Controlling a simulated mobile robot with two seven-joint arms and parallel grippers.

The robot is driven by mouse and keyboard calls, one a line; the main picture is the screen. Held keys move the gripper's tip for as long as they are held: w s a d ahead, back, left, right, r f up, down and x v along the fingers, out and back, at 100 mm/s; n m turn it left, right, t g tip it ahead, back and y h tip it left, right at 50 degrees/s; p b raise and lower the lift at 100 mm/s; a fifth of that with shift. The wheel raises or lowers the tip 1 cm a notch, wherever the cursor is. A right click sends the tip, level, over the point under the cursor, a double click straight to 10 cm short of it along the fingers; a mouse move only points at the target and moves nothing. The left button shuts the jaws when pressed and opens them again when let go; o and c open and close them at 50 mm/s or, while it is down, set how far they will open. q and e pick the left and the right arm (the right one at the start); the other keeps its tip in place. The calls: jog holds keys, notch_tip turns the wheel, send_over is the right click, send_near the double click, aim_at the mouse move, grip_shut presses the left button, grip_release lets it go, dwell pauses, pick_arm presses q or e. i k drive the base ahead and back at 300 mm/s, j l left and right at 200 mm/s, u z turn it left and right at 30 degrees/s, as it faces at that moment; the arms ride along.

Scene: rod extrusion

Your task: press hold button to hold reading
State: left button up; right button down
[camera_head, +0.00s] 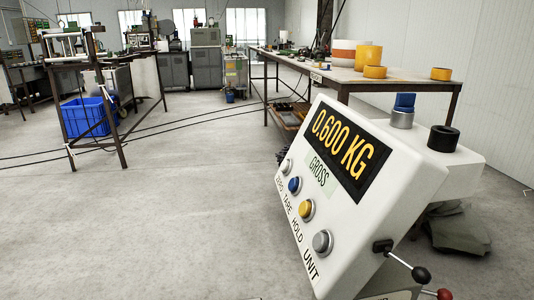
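A white scale console (410,178) stands close in front, tilted in the picture. Its dark display (346,148) reads "0.600 KG" in orange, with a green "GROSS" label (318,170) below. A row of round buttons runs along its lower face, over the printed words ZERO, TARE, HOLD and UNIT. The yellow hold button (306,210) is third in the row. The blue tare button (295,185) and a pale zero button (286,167) are on one side, and the grey unit button (322,242) on the other. Neither gripper is in view.
A lever with a black knob (420,275) and a red knob (444,295) are at the console's lower right. A blue-topped metal cylinder (403,109) and a black knob (443,138) are on top. A long workbench (405,84) stands behind. Open floor (170,220) lies left.

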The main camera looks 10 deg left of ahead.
aim_at(305, 208)
jog(key=k, duration=1)
